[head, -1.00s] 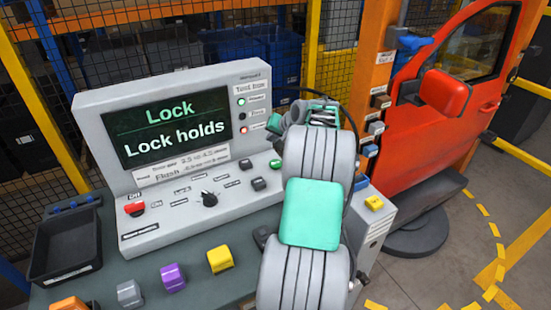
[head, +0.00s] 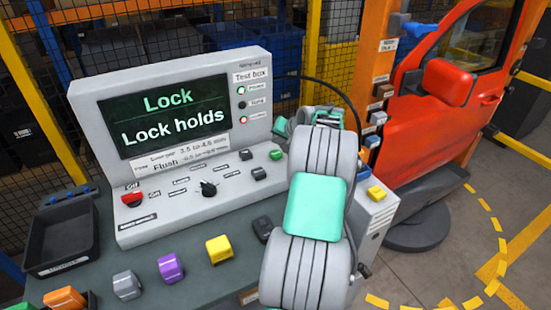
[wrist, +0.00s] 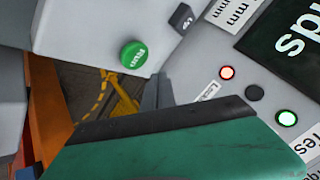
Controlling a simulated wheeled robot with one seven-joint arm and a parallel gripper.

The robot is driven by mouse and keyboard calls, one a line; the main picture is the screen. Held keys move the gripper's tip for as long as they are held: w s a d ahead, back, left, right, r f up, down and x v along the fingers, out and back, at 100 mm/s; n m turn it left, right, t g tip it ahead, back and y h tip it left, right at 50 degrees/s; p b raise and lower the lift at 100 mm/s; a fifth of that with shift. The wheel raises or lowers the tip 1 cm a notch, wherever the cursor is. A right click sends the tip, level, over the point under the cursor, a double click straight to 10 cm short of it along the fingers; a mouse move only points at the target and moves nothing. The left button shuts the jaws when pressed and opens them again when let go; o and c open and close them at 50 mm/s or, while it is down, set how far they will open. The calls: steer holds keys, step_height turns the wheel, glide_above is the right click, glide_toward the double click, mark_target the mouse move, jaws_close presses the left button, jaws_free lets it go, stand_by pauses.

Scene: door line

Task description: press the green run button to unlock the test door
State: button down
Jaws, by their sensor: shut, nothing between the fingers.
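The green run button (head: 276,154) sits at the right end of the grey test box's (head: 165,222) sloping panel. In the wrist view the button (wrist: 133,54) is clear of my gripper and labelled. My gripper (wrist: 152,92) is shut and empty, its grey fingertips showing just below and right of the button; they look apart from it, though depth is hard to tell. In the head view my arm hides most of the gripper. The screen (head: 170,118) reads "Lock" and "Lock holds". The red test door (head: 425,130) stands at the right and looks closed against its orange post.
A red knob (head: 132,198), a black dial (head: 208,188) and dark buttons share the panel. Purple (head: 170,267), yellow (head: 219,250) and grey (head: 126,285) blocks line the bench front. A black tray (head: 60,235) stands left. One green and one red lamp glow.

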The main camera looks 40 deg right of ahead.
mark_target(277, 155)
steer(key=shift+f+b, duration=0.6)
steer(key=shift+f, duration=0.85)
steer(key=shift+f, duration=0.1)
stand_by(0.7)
steer(key=shift+f+b, duration=0.3)
steer(key=shift+b, duration=0.05)
steer(key=shift+f+b, duration=0.4)
steer(key=shift+f, duration=0.2)
stand_by(0.5)
steer(key=shift+r, duration=0.15)
steer(key=shift+r+p, duration=0.5)
steer(key=shift+r, duration=0.3)
steer(key=shift+r+p, duration=1.45)
steer(key=shift+r, duration=1.1)
